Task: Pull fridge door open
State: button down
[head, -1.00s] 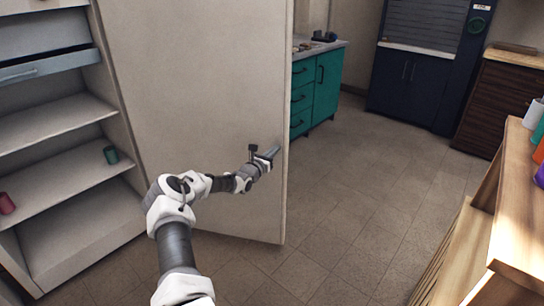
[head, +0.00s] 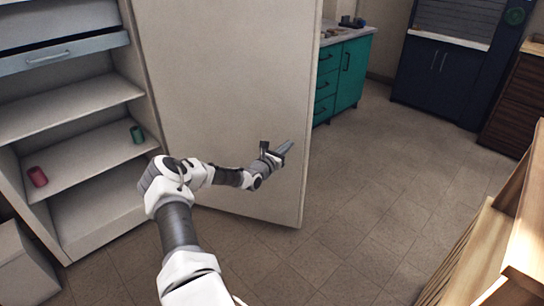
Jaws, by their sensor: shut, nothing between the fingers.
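The fridge door (head: 225,85) stands wide open, its pale inner face towards me and its free edge at the right. The open fridge interior (head: 75,165) shows at the left, with shelves, a red can (head: 38,177) and a green can (head: 137,134). My gripper (head: 287,148) is in front of the door's inner face, near its free edge. Its fingers look closed and hold nothing. I cannot tell whether it touches the door. No door handle is visible.
Teal cabinets (head: 342,75) stand behind the door. A dark blue cabinet (head: 440,72) is at the back right. A wooden unit (head: 500,235) stands at the near right. The tiled floor (head: 385,175) between is clear.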

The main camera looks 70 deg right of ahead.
jog(key=p+v, duration=0.2)
jog(key=v, duration=0.9)
jog(key=shift+p, duration=0.35)
jog(key=w+a+r+m+t+y, duration=0.1)
jog(key=w+a+r+m+y, duration=0.35)
jog(key=a, duration=0.55)
jog(key=w+a+r+m+y, duration=0.25)
jog(key=a+r+m, duration=0.35)
jog(key=a+r, duration=0.3)
jog(key=w+a+r+m+t+y, duration=0.1)
jog(key=w+a+r+m+y, duration=0.3)
jog(key=a, duration=0.7)
jog(key=s+a+r+t+y, duration=0.1)
jog(key=a+r+t+y, duration=0.2)
jog(key=a, duration=0.8)
jog(key=s+a+r+t+y, duration=0.1)
jog(key=s+a+r+t, duration=0.3)
jog(key=a, duration=0.7)
jog(key=w+a+r+t+y, duration=0.15)
jog(key=a+r, duration=0.35)
jog(key=a, duration=0.6)
notch_tip(320, 180, up, 18)
jog(key=p, duration=1.8)
jog(key=shift+y, duration=0.35)
